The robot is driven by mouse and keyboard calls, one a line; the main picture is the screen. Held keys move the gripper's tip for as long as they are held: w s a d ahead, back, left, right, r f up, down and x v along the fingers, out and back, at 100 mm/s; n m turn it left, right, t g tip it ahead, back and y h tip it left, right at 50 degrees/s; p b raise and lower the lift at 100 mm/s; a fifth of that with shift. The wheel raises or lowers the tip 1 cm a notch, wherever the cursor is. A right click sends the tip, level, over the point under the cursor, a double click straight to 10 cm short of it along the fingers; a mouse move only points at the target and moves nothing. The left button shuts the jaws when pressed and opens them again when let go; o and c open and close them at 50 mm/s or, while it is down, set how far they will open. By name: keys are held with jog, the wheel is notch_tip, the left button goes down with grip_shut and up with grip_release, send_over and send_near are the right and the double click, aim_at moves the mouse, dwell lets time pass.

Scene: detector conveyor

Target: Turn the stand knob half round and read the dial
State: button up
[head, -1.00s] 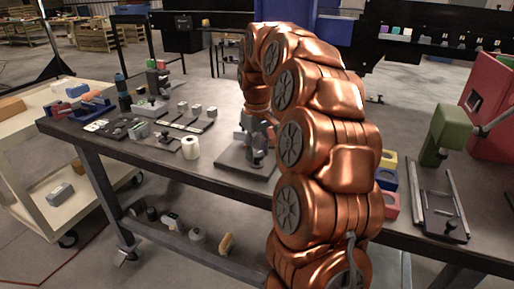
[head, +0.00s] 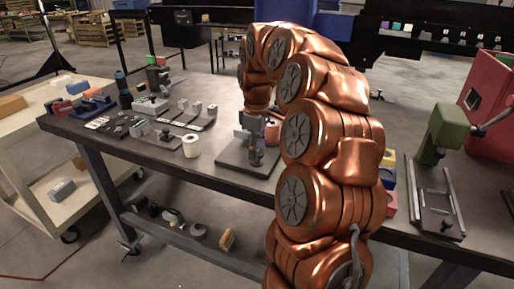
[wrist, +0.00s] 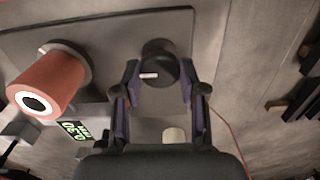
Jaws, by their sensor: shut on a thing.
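The stand's dark grey base plate (head: 233,158) is on the bench, left of my arm in the head view; the plate also shows in the wrist view (wrist: 110,35). The round black knob (wrist: 158,66) has a white mark that points left in the wrist view. My gripper (wrist: 160,90) is shut on the knob, one finger on each side. The dial (wrist: 76,130) is a small dark screen with green digits, tilted and too small to read surely. A salmon-red cylinder (wrist: 55,80) with a dark-centred white end stands left of the knob.
A white roll (head: 191,146) and several small parts lie left of the stand. A green press (head: 446,130) and a red cabinet (head: 492,100) stand to the right. A cream cart (head: 40,150) is beside the bench at left.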

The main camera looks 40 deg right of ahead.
jog(key=o, duration=1.1)
jog(key=shift+o, duration=0.2)
notch_tip(320, 180, up, 12)
dwell(0.3)
jog(key=shift+a, duration=0.1)
dwell(0.5)
